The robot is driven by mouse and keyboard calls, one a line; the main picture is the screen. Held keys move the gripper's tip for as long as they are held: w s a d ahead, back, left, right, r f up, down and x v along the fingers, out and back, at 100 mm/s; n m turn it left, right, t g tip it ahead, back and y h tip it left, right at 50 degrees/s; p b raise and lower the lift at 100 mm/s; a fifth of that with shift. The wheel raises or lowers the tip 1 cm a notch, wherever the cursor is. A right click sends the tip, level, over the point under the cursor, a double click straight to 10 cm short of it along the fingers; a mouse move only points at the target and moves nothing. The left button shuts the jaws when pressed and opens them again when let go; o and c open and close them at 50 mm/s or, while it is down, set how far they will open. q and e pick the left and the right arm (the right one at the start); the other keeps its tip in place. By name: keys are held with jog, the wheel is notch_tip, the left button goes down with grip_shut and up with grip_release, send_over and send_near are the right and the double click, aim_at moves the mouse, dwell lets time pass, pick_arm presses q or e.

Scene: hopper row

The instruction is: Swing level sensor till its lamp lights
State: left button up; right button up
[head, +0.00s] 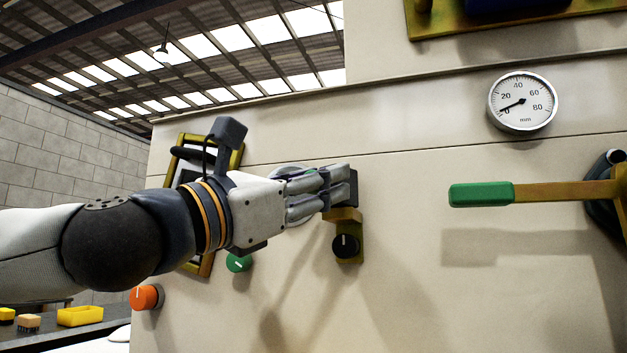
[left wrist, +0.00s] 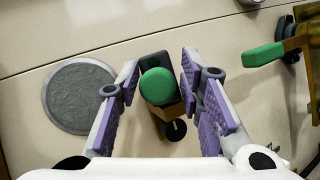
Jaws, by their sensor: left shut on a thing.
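My left gripper (head: 338,188) is at the machine's pale front panel, its fingers around a small fitting with a dark block (head: 353,186) and an ochre bracket (head: 348,222). In the left wrist view, a round green handle end (left wrist: 157,86) lies between the purple finger pads of the gripper (left wrist: 158,82), which is shut on the handle. A black knob (head: 345,246) sits on the lower part of the bracket. The fingers hide most of the handle in the head view. The fitting looks like the level sensor; I see no lit lamp. My right gripper is not in view.
A lever with a green grip (head: 480,194) sticks out at the right, below a round gauge (head: 522,102). A green knob (head: 238,263) and an orange knob (head: 145,297) are at the lower left. A grey disc (left wrist: 78,95) lies beside the fingers.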

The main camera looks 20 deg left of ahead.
pick_arm(q)
jog(key=shift+d, duration=0.1)
dwell(0.3)
jog(key=o, duration=0.9)
jog(key=shift+d, duration=0.15)
jog(key=v, duration=1.2)
jog(key=shift+f, duration=0.1)
